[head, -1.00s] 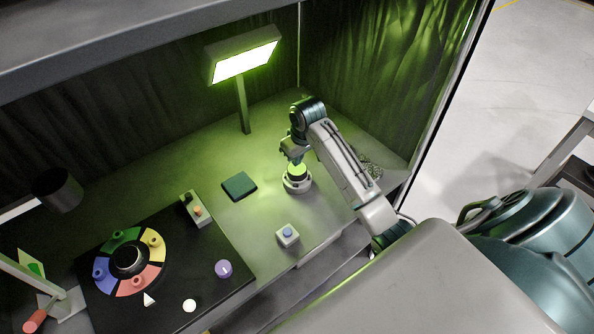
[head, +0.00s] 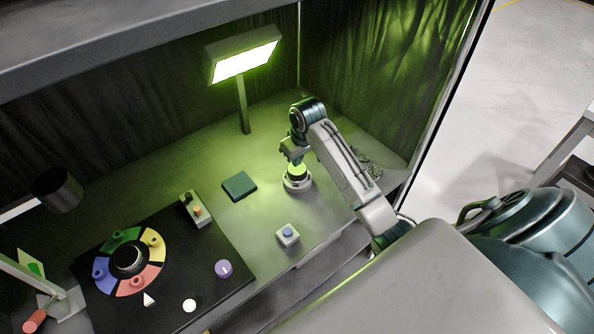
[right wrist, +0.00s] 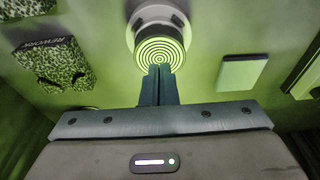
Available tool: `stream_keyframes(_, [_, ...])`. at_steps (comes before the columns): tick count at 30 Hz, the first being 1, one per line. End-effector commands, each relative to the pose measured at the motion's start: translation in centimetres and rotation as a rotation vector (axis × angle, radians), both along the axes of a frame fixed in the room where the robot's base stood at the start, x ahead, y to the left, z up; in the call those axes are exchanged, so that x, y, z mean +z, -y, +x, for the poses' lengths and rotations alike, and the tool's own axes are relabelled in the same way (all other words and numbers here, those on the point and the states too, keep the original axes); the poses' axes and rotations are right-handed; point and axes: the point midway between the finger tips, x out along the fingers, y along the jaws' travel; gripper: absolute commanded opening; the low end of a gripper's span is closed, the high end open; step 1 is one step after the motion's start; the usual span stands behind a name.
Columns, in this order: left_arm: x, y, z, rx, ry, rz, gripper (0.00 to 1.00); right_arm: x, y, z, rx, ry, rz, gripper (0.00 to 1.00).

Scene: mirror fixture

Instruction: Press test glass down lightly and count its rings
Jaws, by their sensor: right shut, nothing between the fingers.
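The test glass (right wrist: 160,50) shows in the right wrist view as a round disc with several concentric dark rings on bright green, evenly spaced and near circular. It sits on a round pale fixture (head: 297,185), also in the head view, where the glass (head: 297,171) glows green. My right gripper (right wrist: 160,71) is shut and empty, its fingertips over the lower edge of the ring pattern. In the head view it (head: 296,161) is directly above the glass. Whether the fingertips touch the glass I cannot tell. My left gripper is not in view.
A lit green lamp (head: 243,62) stands behind. A dark green square block (head: 239,186), a blue-button box (head: 287,235) and a switch box (head: 196,209) lie nearby. A coloured dial (head: 129,261) is on the black mat at left. A speckled REWORK bin (right wrist: 52,62) shows beside the fixture.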

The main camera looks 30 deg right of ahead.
Motion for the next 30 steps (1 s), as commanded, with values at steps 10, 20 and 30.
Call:
stream_keyframes(10, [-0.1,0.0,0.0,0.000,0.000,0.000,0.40,-0.6,0.0,0.0,0.000,-0.001,0.000,0.00])
stream_keyframes(20, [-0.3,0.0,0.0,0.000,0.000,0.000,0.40,-1.1,0.0,0.0,0.000,-0.001,0.000,0.00])
stream_keyframes(30, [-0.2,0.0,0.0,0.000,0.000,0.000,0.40,-1.1,0.0,0.0,0.000,-0.001,0.000,0.00])
